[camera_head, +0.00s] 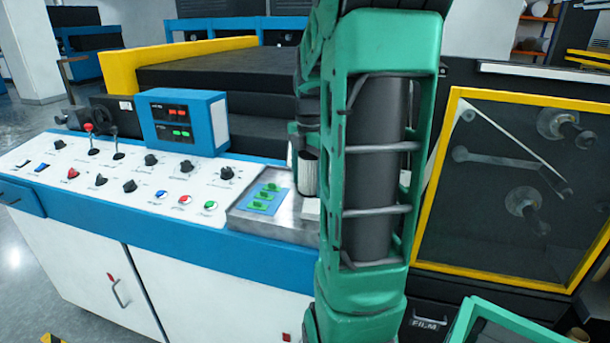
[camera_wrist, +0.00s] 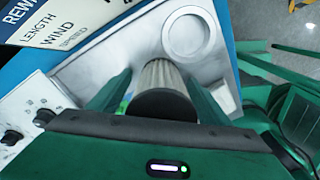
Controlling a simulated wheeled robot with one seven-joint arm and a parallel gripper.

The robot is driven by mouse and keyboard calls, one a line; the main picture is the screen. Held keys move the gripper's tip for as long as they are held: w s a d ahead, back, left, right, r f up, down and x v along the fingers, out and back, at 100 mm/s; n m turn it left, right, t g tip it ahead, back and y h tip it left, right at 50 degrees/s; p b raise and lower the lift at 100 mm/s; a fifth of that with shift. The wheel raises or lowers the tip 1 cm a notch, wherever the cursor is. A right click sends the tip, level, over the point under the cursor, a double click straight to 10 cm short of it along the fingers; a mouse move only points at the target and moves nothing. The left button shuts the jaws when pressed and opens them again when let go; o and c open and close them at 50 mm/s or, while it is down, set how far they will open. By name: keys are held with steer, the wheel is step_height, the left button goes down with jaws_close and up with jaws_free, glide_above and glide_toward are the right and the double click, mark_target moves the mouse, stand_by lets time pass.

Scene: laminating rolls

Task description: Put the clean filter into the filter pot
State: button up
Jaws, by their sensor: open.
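A pale pleated filter (camera_wrist: 160,75) with a dark round end cap stands between my gripper's two green fingers in the wrist view. My gripper (camera_wrist: 156,96) is open, with one finger on each side of the filter. I cannot tell whether either finger touches it. In the head view the filter (camera_head: 308,178) shows upright over the metal tray, partly hidden by my arm. A pale round ring (camera_wrist: 188,36) lies on the metal surface beyond the filter; I cannot tell whether it is the filter pot.
The metal tray (camera_head: 240,219) holds a blue plate (camera_head: 264,199) with green parts, at the right end of the control panel (camera_head: 95,170). A blue display box (camera_head: 184,121) stands behind the panel. A yellow-framed machine door (camera_head: 500,190) is at the right.

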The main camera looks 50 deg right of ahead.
mark_target(309, 166)
steer(key=c, duration=1.2)
steer(key=shift+c, duration=0.2)
steer(key=shift+r, duration=0.15)
steer(key=shift+r, duration=0.6)
step_height(309, 166, up, 3)
steer(key=shift+f, duration=0.15)
steer(key=s+a+r, duration=0.3)
steer(key=a+r, duration=0.4)
steer(key=a, duration=0.4)
steer(key=shift+s+a, duration=0.15)
